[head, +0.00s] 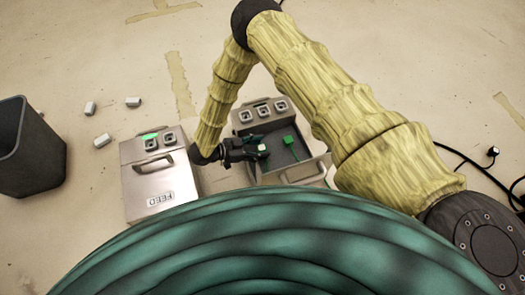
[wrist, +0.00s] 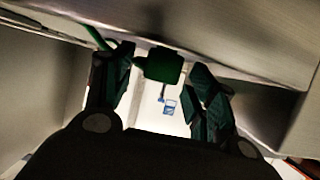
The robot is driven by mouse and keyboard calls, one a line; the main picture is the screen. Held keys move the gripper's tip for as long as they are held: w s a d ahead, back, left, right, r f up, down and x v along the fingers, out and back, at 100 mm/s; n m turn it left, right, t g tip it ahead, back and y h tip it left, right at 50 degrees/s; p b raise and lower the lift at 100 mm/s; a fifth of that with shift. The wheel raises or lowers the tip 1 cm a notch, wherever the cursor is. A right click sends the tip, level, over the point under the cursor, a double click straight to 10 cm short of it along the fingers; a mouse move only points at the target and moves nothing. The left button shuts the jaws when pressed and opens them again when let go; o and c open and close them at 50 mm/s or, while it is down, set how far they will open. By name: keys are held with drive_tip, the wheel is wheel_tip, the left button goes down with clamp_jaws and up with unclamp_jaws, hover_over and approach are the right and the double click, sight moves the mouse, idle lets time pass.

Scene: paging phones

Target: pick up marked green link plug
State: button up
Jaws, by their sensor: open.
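My gripper (head: 257,150) reaches into the open compartment of a grey metal case (head: 303,174) in the head view. A pale and green piece (head: 263,147) shows at its fingertips. A second green plug (head: 289,140) lies to the right in the same compartment. In the wrist view the fingers of my gripper (wrist: 162,82) are apart, with a green plug (wrist: 160,66) between and beyond them. A bright pale face with a small blue mark (wrist: 171,107) shows below it, also between the fingers. I cannot tell whether this face belongs to the plug.
A closed metal case marked FEED (head: 158,180) stands left, with a green patch and sockets on top. Small white blocks (head: 102,140) lie on the floor near a dark bin (head: 28,147). Black cables (head: 475,163) lie at right. Metal walls stand close around my gripper.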

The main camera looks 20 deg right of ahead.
drive_tip(key=shift+c, duration=0.4)
drive_tip(key=c, duration=1)
drive_tip(key=shift+r, duration=0.1)
drive_tip(key=shift+c, duration=0.2)
wheel_tip(320, 180, up, 11)
drive_tip(key=p, duration=0.7)
wheel_tip(320, 180, up, 7)
drive_tip(key=p, duration=0.6)
hover_over(259, 148)
drive_tip(key=shift+a+f, duration=0.1)
drive_tip(key=shift+f, duration=0.15)
drive_tip(key=w+a+b, duration=0.1)
drive_tip(key=w+a, duration=0.3)
drive_tip(key=a, duration=0.7)
